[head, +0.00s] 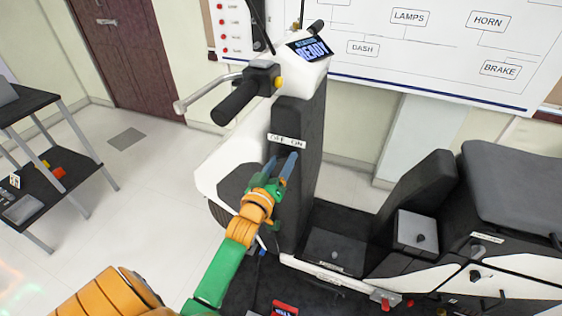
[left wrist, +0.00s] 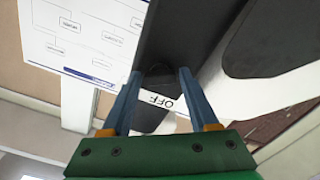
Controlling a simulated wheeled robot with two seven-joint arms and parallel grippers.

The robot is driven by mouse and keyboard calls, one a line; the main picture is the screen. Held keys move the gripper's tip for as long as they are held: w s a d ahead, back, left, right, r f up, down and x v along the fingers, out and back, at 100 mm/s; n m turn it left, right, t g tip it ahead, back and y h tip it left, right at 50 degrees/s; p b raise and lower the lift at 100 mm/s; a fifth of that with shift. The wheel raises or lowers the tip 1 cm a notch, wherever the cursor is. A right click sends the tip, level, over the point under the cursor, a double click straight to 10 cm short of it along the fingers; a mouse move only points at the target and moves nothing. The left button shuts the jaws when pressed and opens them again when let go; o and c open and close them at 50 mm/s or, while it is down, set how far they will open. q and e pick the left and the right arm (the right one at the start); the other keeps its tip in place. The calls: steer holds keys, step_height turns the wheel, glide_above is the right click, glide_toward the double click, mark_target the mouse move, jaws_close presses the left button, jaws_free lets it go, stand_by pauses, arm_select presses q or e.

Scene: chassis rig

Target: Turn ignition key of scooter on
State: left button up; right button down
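The scooter's dark front column (head: 301,110) stands upright in the middle of the head view. A white label (head: 288,140) reading OFF and ON is on it; its OFF part (left wrist: 161,101) shows upside down in the left wrist view. My left gripper (head: 279,163) is in front of the column, just below the label, with its two blue fingers apart. In the left wrist view, a dark rounded shape (left wrist: 158,69), perhaps the ignition, lies between the fingertips (left wrist: 159,72). I cannot make out the key or its angle. My right gripper is not in view.
The handlebar grip (head: 236,101) and a display (head: 310,50) reading READY are above the gripper. The scooter's seat (head: 515,195) is at the right. A dark shelf unit (head: 50,185) stands at the left, with open floor between it and the scooter.

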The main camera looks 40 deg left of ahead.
arm_select(q)
steer(key=shift+o, duration=0.9)
steer(key=b+v, duration=0.1)
steer(key=v, duration=0.6)
steer(key=s+d+f+m+g+h, duration=0.1)
steer(key=s+d+f+m+g, duration=0.15)
steer(key=f, duration=0.75)
steer(key=s+d+f+m+g+h, duration=0.1)
steer(key=s+d+f+g+h, duration=0.2)
steer(key=f, duration=0.8)
steer(key=s+d+f+m+g, duration=0.2)
steer(key=s+f+g, duration=0.15)
steer(key=f, duration=0.65)
steer(key=s+f+m+g, duration=0.2)
steer(key=s+f, duration=0.4)
steer(key=s, duration=0.5)
steer(key=s+d+f+m+g, duration=0.1)
steer(key=s+f+m+g, duration=0.2)
steer(key=s, duration=0.9)
step_height(320, 180, down, 3)
steer(key=shift+s+d+f+m+g, duration=0.25)
steer(key=shift+m+g, duration=0.1)
steer(key=shift+g, duration=0.85)
